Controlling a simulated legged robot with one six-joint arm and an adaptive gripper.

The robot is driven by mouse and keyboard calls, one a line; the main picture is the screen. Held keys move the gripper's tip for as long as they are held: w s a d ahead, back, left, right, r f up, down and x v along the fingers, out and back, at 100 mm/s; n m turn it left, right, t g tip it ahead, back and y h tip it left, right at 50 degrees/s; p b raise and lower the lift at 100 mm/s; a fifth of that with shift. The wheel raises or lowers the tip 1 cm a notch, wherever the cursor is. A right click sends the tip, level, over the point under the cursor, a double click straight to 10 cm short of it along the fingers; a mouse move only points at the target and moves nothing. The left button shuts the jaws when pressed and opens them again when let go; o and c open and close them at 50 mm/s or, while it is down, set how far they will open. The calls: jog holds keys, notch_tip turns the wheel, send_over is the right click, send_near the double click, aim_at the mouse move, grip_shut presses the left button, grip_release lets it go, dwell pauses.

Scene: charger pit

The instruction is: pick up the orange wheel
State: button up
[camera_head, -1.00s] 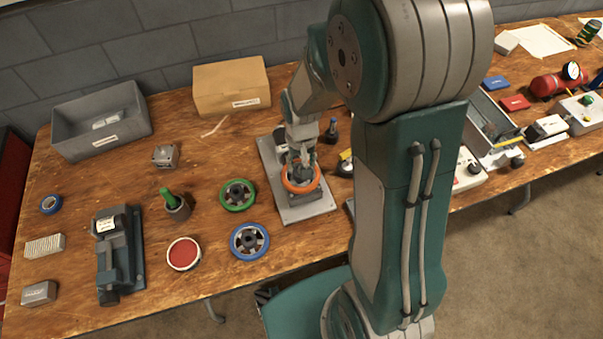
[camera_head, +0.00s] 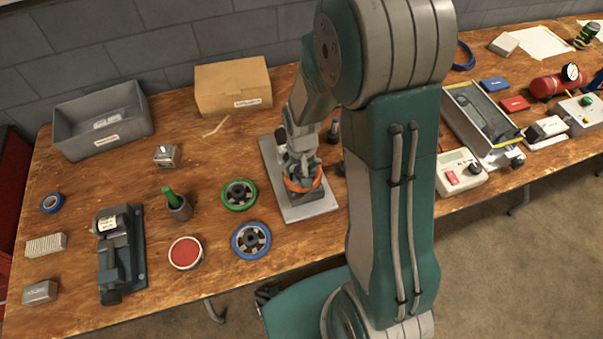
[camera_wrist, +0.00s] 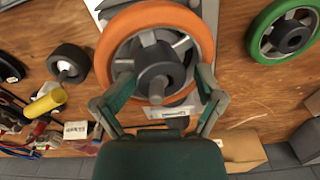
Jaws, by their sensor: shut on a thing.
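The orange wheel (camera_head: 302,186) has an orange tyre and a grey spoked hub. In the head view it is at the grey metal plate (camera_head: 321,207), above or on a dark block (camera_head: 309,195); whether it touches the block is not clear. My gripper (camera_head: 300,168) is right over it, its fingers partly hidden by the arm. In the wrist view the orange wheel (camera_wrist: 150,17) fills the upper middle, and the two fingers of my gripper (camera_wrist: 160,85) close on it from either side of the hub.
A green wheel (camera_head: 239,208) and a blue wheel (camera_head: 264,252) lie left of the plate. A grey bin (camera_head: 75,153) and cardboard box (camera_head: 232,110) stand behind. Bare wood lies between the box and wheels.

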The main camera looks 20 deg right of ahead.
jog(key=shift+s+d+f, duration=0.1)
jog(key=shift+s+f, duration=0.1)
jog(key=shift+s, duration=0.1)
jog(key=r, duration=0.9)
jog(key=shift+w+d, duration=0.1)
jog(key=shift+w, duration=0.15)
grip_shut()
jog(key=shift+a+r, duration=0.2)
jog(key=shift+r, duration=0.4)
